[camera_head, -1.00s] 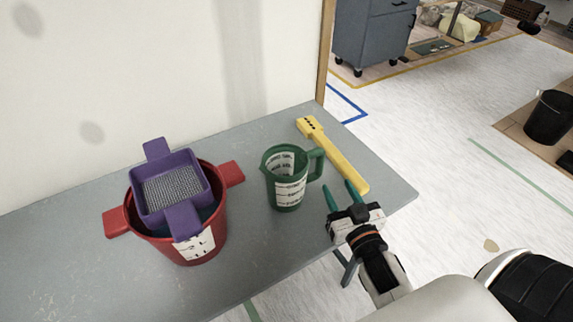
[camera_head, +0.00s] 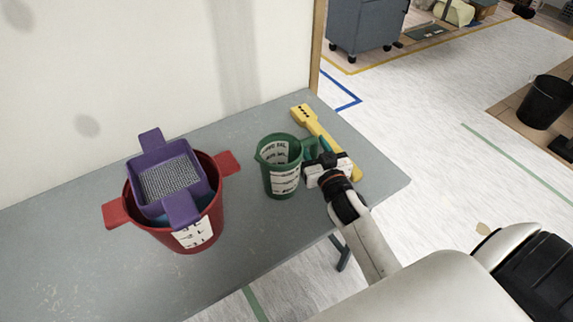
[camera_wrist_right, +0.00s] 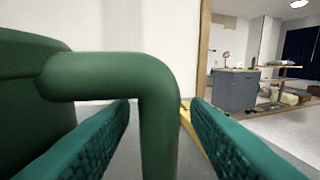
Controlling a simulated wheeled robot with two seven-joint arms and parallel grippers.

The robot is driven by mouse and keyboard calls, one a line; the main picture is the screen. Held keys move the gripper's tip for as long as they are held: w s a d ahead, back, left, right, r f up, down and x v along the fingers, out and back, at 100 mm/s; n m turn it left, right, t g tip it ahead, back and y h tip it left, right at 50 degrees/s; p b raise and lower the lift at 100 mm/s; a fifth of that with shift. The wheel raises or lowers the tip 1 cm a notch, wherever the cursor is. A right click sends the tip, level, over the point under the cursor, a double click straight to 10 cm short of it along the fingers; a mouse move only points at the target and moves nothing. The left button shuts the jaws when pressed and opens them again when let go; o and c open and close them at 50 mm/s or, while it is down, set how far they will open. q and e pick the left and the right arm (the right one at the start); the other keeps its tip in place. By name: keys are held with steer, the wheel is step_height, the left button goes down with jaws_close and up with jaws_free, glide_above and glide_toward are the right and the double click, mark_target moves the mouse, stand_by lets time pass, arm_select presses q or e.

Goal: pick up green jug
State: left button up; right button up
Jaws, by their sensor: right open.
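The green jug (camera_head: 281,170) stands upright on the grey table, with white labels on its side and its handle toward the right. My right gripper (camera_head: 320,148) is at the handle, coming in from the lower right. In the right wrist view, the jug's handle (camera_wrist_right: 155,100) stands between the two teal fingers (camera_wrist_right: 160,140), and the fingers are open with gaps on both sides. The jug's body (camera_wrist_right: 30,95) fills the left edge of that view. My left gripper is not in view.
A red bucket (camera_head: 215,215) with a purple tray (camera_head: 150,146) in its top stands left of the jug on the table (camera_head: 90,280). A yellow tool (camera_head: 308,122) lies just behind and right of the jug. A wall rises behind the table.

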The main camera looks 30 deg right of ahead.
steer(key=shift+c, duration=0.2)
jaws_close()
